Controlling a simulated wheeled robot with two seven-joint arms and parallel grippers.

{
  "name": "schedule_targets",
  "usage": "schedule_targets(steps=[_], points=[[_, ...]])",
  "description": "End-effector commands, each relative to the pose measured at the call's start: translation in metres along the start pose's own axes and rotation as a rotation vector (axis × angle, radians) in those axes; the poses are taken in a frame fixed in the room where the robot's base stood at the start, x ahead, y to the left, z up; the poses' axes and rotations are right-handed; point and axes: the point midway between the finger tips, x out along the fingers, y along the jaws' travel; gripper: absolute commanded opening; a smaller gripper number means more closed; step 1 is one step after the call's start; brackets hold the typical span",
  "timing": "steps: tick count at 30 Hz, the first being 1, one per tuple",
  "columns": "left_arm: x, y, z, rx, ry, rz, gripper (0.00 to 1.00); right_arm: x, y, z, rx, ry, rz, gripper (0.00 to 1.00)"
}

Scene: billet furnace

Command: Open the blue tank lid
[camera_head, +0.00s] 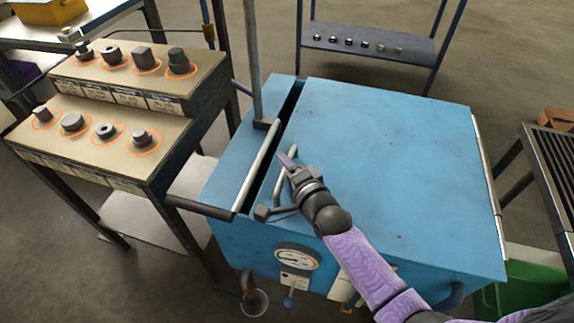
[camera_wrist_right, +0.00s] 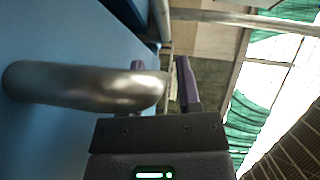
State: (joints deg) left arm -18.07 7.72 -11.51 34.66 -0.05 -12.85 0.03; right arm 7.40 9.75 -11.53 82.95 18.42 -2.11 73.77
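The blue tank (camera_head: 400,135) stands in the middle of the head view. Its large flat lid (camera_head: 380,180) lies level and looks closed, with a dark gap along its left side. A bent metal lid handle (camera_head: 280,180) rises near the lid's left edge. My right gripper (camera_head: 287,160) is at this handle, its fingers pointing up and left. In the right wrist view the handle (camera_wrist_right: 85,87) crosses in front of one finger and its bend ends near the gap between the fingers (camera_wrist_right: 162,80). The fingers are apart; contact cannot be told. My left gripper is not in view.
A stepped rack (camera_head: 125,110) with several dark metal parts stands left of the tank. A vertical pipe (camera_head: 253,60) rises by the tank's left side. A gauge (camera_head: 296,258) is on the front. A blue shelf (camera_head: 370,45) stands behind, a slatted table (camera_head: 555,160) at right.

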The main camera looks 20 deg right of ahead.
Motion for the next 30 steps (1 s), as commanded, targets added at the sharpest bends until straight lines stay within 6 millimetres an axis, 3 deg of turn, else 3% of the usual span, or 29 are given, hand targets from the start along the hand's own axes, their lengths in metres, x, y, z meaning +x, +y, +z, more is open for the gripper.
schedule_targets(steps=[1,5,6,30], points=[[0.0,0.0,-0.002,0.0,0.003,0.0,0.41,0.0,0.0,0.0,0.0,0.0,0.0,0.3],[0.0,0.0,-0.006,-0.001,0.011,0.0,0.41,0.0,0.0,0.0,0.0,0.0,0.0,0.02],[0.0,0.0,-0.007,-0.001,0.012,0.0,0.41,0.0,0.0,0.0,0.0,0.0,0.0,0.0],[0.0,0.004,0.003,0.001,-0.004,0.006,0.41,0.0,0.001,0.0,0.0,0.0,0.001,0.0]])
